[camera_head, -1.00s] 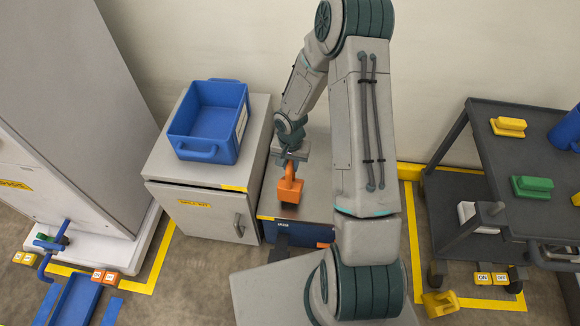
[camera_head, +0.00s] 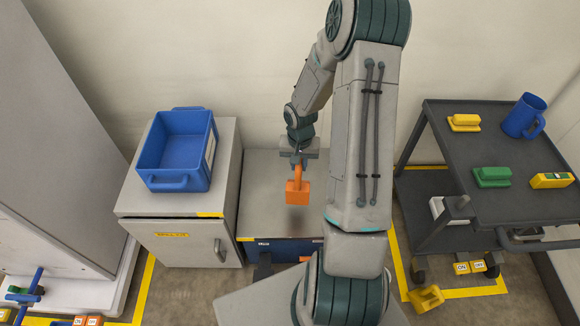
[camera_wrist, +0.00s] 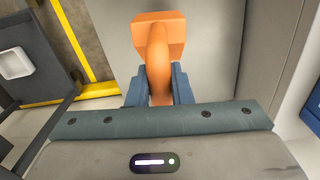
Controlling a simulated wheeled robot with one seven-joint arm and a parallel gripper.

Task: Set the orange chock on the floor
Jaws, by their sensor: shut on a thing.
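The orange chock (camera_head: 298,192) hangs from my gripper (camera_head: 298,160) by its upright handle, over the grey top of a low cabinet with a blue front (camera_head: 262,211). In the wrist view the chock (camera_wrist: 158,35) shows with its curved handle between the two blue fingers of my gripper (camera_wrist: 158,88). The fingers are shut on the handle. Whether the block's underside touches the cabinet top cannot be told. The floor (camera_head: 180,285) shows in front of the cabinets, with yellow lines on it.
A blue bin (camera_head: 152,183) stands on a grey cabinet (camera_head: 135,208) at left. A dark cart (camera_head: 525,208) at right carries yellow and green handled blocks and a blue mug (camera_head: 522,116). A yellow chock (camera_head: 426,298) lies on the floor near the cart.

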